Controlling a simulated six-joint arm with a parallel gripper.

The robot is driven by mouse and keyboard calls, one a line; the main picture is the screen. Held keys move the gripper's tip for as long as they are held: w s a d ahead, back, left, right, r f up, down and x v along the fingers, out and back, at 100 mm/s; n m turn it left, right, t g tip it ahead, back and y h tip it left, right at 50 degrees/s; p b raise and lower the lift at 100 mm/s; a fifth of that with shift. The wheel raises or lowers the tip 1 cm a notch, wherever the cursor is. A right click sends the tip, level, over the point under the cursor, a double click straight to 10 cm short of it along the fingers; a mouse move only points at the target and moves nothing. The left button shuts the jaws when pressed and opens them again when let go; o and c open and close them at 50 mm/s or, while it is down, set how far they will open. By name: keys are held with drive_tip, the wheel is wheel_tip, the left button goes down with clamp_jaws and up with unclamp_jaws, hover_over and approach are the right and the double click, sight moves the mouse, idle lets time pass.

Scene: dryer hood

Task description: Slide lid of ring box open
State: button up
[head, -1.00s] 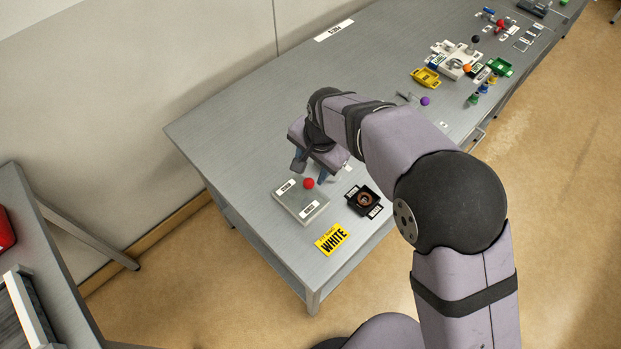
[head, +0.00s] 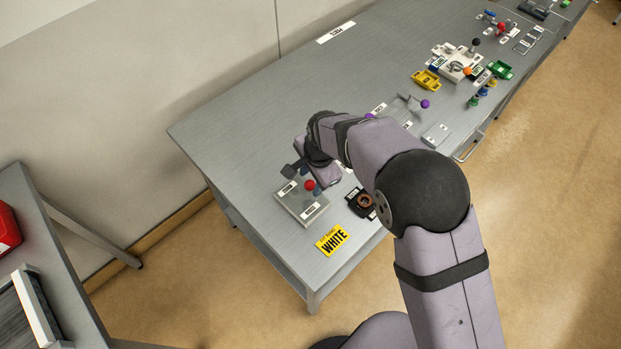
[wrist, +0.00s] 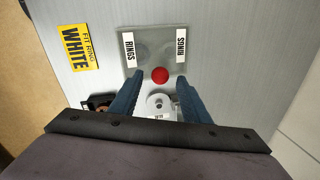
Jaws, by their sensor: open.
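The ring box (head: 288,198) is a flat grey box near the left end of the table, with a clear-looking lid and a red ball knob (head: 310,185). In the wrist view the box (wrist: 154,42) carries two white labels reading RINGS, and the red knob (wrist: 160,75) stands at its near edge. My gripper (head: 296,172) is above the table at the far side of the box. In the wrist view its two blue fingers (wrist: 160,78) are open, with the knob between or just beyond their tips. The fingers do not visibly touch the knob.
A yellow label reading FIT RING WHITE (head: 332,240) lies beside the box. A black fixture with a brown ring (head: 362,203) stands to the right, close to my arm. A round grey part (wrist: 160,104) sits below the fingers. More parts (head: 456,62) stand farther along the table.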

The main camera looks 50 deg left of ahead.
drive_tip(key=shift+a+f+p, duration=0.25)
drive_tip(key=shift+f+p, duration=0.05)
drive_tip(key=shift+f, duration=0.85)
clamp_jaws()
drive_tip(key=s+b, duration=0.1)
drive_tip(key=s, duration=0.9)
unclamp_jaws()
drive_tip(key=shift+s, duration=0.2)
drive_tip(key=shift+w, duration=0.15)
wheel_tip(320, 180, up, 7)
drive_tip(key=d+b, duration=0.1)
drive_tip(key=b, duration=0.1)
drive_tip(key=shift+s+d, duration=0.2)
